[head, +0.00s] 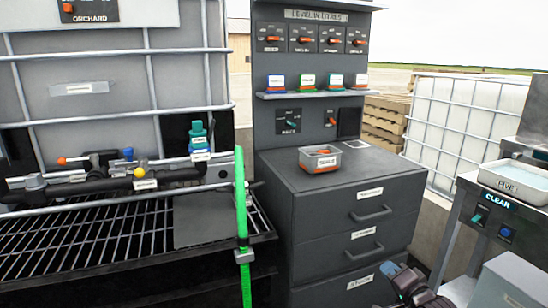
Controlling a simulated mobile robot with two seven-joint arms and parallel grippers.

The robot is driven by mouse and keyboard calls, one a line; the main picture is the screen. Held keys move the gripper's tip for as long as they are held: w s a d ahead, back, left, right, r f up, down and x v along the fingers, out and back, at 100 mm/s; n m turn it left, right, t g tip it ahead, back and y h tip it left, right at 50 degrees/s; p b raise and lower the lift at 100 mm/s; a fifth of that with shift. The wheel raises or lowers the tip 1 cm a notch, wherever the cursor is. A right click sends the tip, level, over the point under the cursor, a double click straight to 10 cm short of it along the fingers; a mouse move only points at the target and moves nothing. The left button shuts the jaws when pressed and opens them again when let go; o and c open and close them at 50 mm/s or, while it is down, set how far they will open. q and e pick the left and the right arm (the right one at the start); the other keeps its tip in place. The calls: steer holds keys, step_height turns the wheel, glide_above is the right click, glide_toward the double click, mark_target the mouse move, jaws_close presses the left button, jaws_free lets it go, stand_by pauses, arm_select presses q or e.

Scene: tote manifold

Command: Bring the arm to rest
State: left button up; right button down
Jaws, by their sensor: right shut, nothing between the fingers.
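My right gripper (402,280) shows at the bottom edge, right of centre, in front of the lowest drawer of the grey cabinet (275,205). It is shut and empty, and it appears clear of the drawer front. Most of my right arm is cut off by the frame. My left gripper is out of view.
A small labelled tray (320,168) stands on the cabinet top. A green hose (240,200) hangs left of the cabinet, by a caged tote (85,100) and a black manifold (110,187). A stand with a CLEAR panel (493,215) is close on the right.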

steer(key=s+d+f+n+g, duration=0.1)
steer(key=s+f+n, duration=0.1)
steer(key=s+f, duration=0.3)
steer(key=s+d+f+n+g, duration=0.15)
steer(key=s+f, duration=0.25)
steer(key=s, duration=0.4)
steer(key=s+f+n+g+h, duration=0.3)
steer(key=s+n, duration=0.7)
steer(key=s, duration=1.8)
steer(key=s+r+n+g, duration=0.2)
steer(key=s+n, duration=0.1)
steer(key=s, duration=0.7)
steer(key=shift+w+a+m+t, duration=0.6)
steer(key=shift+a+m, duration=1.75)
steer(key=shift+a, duration=0.6)
arm_select(q)
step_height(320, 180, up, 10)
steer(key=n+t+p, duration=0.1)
steer(key=p, duration=1.2)
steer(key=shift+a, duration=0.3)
arm_select(e)
step_height(320, 180, up, 9)
steer(key=m+t+h, duration=0.1)
steer(key=shift+d+r, duration=0.15)
steer(key=shift+d, duration=0.15)
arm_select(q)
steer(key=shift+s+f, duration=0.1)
